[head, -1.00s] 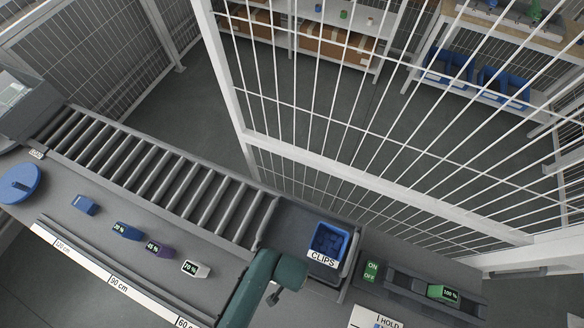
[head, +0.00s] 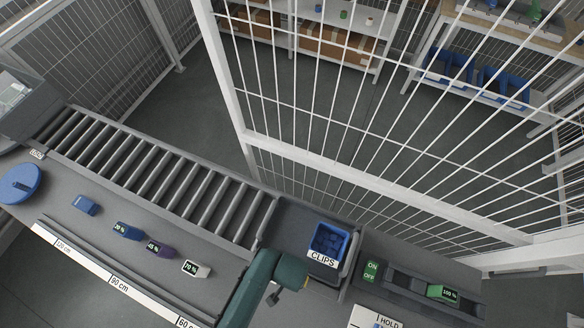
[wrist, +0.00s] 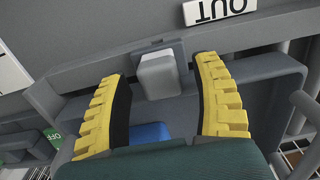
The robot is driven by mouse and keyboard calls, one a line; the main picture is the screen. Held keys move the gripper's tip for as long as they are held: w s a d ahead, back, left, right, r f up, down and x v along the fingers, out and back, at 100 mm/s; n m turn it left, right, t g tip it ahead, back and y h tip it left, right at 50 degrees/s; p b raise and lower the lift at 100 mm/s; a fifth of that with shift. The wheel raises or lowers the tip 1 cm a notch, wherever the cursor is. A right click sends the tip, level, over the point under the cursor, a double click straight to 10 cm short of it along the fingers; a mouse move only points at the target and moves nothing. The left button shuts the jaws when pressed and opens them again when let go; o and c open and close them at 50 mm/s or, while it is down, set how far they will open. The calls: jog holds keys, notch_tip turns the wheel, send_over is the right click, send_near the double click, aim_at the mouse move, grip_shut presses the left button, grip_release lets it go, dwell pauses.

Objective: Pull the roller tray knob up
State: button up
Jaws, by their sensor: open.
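A light grey block-shaped knob (wrist: 159,76) stands in front of a dark grey wall in the wrist view. My gripper (wrist: 165,70) is open, with one yellow ribbed finger on each side of the knob. Gaps show between the knob and both fingers. A bit of blue (wrist: 150,132) shows below the knob between the fingers; most of it is hidden. In the head view, my teal arm reaches over the front of the bench, left of the blue CLIPS bin (head: 329,241). The fingers and the knob cannot be made out there.
A roller conveyor (head: 160,175) runs left of the bin. Small labelled blocks, including a white one (head: 196,268), lie on the grey bench. A green ON/OFF panel (head: 371,271) and a green block (head: 443,293) are at the right. A white wire fence (head: 370,185) stands behind.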

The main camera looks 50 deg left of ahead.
notch_tip(320, 180, up, 6)
jog(key=p, duration=0.6)
jog(key=shift+r, duration=1.4)
